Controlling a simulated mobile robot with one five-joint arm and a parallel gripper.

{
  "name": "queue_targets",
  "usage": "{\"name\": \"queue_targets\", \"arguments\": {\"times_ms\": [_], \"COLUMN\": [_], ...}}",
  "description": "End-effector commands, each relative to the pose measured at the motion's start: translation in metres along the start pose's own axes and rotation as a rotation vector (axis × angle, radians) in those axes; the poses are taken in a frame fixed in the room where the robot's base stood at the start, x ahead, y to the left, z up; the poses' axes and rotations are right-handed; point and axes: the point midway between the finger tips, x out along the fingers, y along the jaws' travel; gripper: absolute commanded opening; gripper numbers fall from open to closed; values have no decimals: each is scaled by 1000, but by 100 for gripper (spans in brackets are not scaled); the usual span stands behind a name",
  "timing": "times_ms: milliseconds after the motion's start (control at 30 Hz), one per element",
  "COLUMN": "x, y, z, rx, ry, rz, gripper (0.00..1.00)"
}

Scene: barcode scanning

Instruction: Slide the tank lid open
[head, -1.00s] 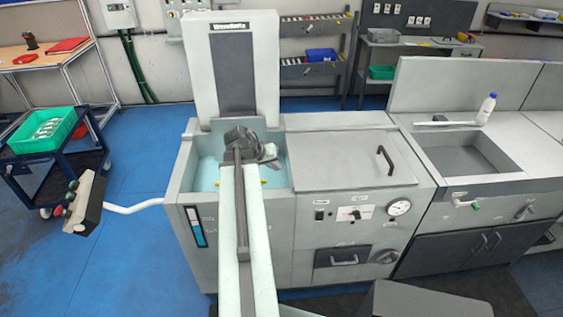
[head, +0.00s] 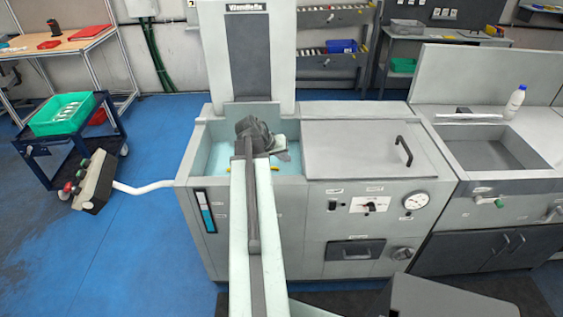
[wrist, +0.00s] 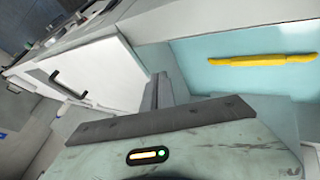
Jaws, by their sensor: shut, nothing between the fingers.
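The tank (head: 212,158) is a grey machine with an open basin holding light blue liquid on its left. The flat grey lid (head: 350,150) lies on the right half of the top, clear of the basin opening. Its black bar handle (head: 404,152) is near its right end. In the wrist view the lid (wrist: 95,65) and handle (wrist: 68,85) are at upper left. My gripper (head: 281,150) is over the basin, left of the lid, shut and empty. Its fingers (wrist: 157,90) also show in the wrist view, apart from the handle. My arm hides part of the basin.
A yellow bar-shaped thing (wrist: 262,60) is in the basin. A tall back panel (head: 285,60) stands behind it. A sink (head: 485,155) and a white bottle (head: 515,102) are at right. A control box (head: 95,182) on a white arm stands at left.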

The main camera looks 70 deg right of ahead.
Motion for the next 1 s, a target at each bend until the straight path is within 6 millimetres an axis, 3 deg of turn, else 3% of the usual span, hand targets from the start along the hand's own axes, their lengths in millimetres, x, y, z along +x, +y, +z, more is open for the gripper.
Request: {"name": "queue_targets", "arguments": {"times_ms": [33,167,233,400,867,1000], "x": [20,43,38,45,47,55], "y": [-5,-7,10,25,29,44], "z": [3,3,1,0,0,0], "rx": [1,1,0,-2,-3,-2], "ry": [0,2,1,3,4,2], "rz": [1,4,7,7,8,9], "gripper": [0,0,0,0,0,0]}}
